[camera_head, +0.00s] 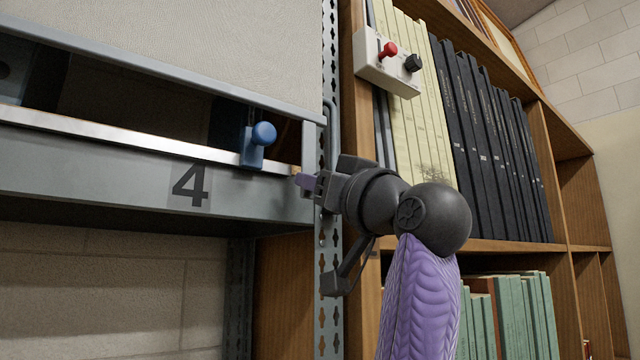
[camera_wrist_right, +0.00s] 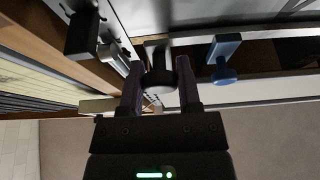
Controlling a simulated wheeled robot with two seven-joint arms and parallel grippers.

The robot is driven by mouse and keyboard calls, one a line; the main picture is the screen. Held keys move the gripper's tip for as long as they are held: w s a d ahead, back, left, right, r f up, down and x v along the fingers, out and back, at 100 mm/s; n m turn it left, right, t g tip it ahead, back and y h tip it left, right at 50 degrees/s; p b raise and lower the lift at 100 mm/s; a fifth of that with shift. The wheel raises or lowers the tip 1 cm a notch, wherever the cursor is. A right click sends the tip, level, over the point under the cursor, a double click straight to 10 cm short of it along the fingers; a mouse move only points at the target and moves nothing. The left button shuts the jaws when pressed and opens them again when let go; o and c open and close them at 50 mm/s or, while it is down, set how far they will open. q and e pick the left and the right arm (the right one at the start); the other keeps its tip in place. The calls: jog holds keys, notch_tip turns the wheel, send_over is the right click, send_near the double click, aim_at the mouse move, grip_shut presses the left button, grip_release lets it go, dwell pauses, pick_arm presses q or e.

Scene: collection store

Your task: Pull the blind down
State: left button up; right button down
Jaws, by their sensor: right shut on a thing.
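The beige textured blind (camera_head: 215,45) hangs partway over the front of the grey shelf unit at the upper left, with a pale bar along its lower edge. A dark gap shows between that bar and the shelf edge. My right gripper (camera_head: 303,181) is at the right end of the shelf edge, below the blind's lower right corner. In the wrist view its fingers (camera_wrist_right: 160,85) are shut on a dark round knob (camera_wrist_right: 158,77). The knob is mostly hidden by the gripper in the head view. My left gripper is not in view.
A blue knob (camera_head: 263,134) stands on the shelf edge left of my gripper, and also shows in the wrist view (camera_wrist_right: 224,75). A white box (camera_head: 386,64) with red and black levers is on the wooden bookcase (camera_head: 357,90). A perforated metal post (camera_head: 330,250) is close beside my gripper.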

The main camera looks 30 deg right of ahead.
jog(key=shift+c, duration=1.4)
grip_release()
jog(key=shift+s, duration=0.1)
jog(key=b+v, duration=0.4)
jog(key=v, duration=0.5)
jog(key=shift+s, duration=0.4)
jog(key=shift+w+d+f, duration=0.1)
jog(key=shift+f, duration=0.1)
